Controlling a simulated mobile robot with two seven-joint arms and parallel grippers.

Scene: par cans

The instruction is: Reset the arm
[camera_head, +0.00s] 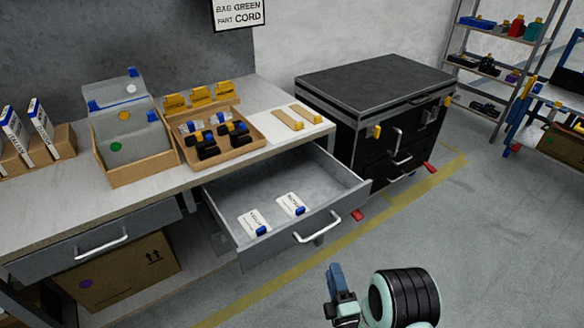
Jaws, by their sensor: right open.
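My right gripper (342,294) shows at the bottom of the head view, right of centre. It is open and empty, over the bare floor in front of the open drawer. Part of my right arm (404,297), black and pale green, shows beside it. It touches nothing that I can see. My left gripper and arm are out of view.
The open drawer (335,190) juts from the workbench (55,213) and holds two white cards with blue clips. A tray (253,146) of black parts and a cardboard box (143,174) stand on the bench. A black cabinet (372,80) stands right. Floor at right is clear.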

